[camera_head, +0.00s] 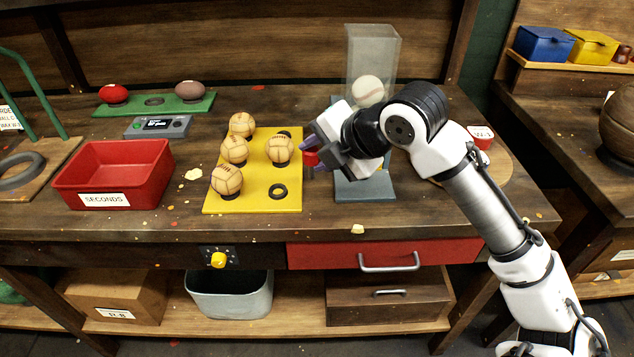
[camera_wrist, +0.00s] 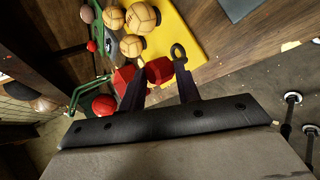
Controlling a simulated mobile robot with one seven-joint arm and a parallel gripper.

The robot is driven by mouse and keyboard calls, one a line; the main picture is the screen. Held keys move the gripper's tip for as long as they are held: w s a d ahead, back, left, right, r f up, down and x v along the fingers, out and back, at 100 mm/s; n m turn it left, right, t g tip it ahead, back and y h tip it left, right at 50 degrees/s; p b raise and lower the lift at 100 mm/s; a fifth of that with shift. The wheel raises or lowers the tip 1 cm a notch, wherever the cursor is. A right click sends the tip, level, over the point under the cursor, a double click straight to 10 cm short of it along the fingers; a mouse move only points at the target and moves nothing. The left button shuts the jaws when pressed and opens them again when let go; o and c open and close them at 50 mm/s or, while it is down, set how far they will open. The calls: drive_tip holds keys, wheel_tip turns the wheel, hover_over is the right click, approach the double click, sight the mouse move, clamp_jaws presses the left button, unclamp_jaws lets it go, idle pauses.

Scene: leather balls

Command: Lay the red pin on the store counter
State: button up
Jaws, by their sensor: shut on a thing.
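A small red pin (camera_head: 311,158) is held between the fingertips of my gripper (camera_head: 313,155), just right of the yellow board. In the wrist view the red pin (camera_wrist: 158,70) sits between the two dark fingers of my gripper (camera_wrist: 160,76). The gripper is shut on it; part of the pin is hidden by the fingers. The pin appears to be above the dark wooden workbench (camera_head: 330,215). Another wooden counter (camera_head: 545,130) stands at the right; no label shows which surface is the store counter.
The yellow board (camera_head: 245,200) bears several tan balls and dark rings. A clear column with a white ball (camera_head: 367,91) stands close behind my gripper. A red bin (camera_head: 112,172) marked SECONDS is at left. A brown ball (camera_head: 618,125) stands on the right counter.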

wheel_tip(320, 180, down, 7)
drive_tip(key=shift+f, duration=0.2)
idle(0.3)
drive_tip(key=shift+f, duration=0.15)
drive_tip(key=o, duration=0.9)
